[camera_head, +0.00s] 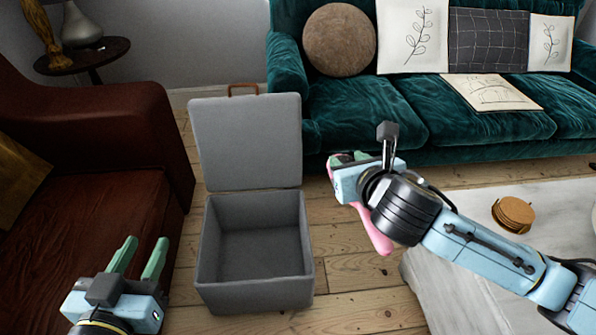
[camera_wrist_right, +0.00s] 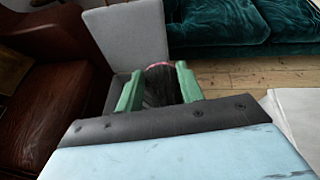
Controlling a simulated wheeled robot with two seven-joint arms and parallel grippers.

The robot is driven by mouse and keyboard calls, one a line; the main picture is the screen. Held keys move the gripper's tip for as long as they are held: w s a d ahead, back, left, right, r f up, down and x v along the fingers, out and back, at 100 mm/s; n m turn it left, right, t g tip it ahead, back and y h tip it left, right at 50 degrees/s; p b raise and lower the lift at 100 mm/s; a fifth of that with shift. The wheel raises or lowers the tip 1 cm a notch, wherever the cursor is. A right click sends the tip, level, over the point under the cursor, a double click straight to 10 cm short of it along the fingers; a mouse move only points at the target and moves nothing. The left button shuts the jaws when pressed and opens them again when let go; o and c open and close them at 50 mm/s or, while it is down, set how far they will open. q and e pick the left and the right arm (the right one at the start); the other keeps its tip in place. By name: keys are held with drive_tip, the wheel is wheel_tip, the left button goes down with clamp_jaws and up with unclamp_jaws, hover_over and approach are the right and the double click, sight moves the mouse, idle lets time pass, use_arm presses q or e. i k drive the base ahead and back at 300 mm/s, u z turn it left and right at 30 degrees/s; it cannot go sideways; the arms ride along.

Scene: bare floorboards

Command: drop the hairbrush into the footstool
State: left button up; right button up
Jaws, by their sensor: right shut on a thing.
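The grey footstool (camera_head: 256,291) stands on the floorboards with its lid (camera_head: 247,141) raised at the back. Its inside looks empty. My right gripper (camera_head: 345,160) is to the right of the footstool, shut on the pink hairbrush (camera_head: 375,233). The hairbrush hangs down below the gripper, apart from the footstool; part of it is hidden by the gripper. In the right wrist view the hairbrush (camera_wrist_right: 161,86) shows dark bristles and a pink rim between the green fingers. My left gripper (camera_head: 140,256) is open and empty, left of the footstool.
A brown leather armchair (camera_head: 95,170) stands close on the left. A green sofa (camera_head: 440,115) with cushions is behind. A pale table (camera_head: 470,215) with a stack of coasters (camera_head: 513,213) is at the right. Bare floor lies between footstool and table.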

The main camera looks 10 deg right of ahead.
sight(270, 266)
drive_tip(key=u, duration=0.5)
drive_tip(key=k, duration=1.2)
drive_tip(key=z, duration=0.1)
drive_tip(key=i, duration=0.45)
drive_tip(key=z, duration=0.55)
drive_tip(key=i, duration=1)
drive_tip(key=u, duration=0.8)
drive_tip(key=i, duration=0.35)
drive_tip(key=u, duration=0.3)
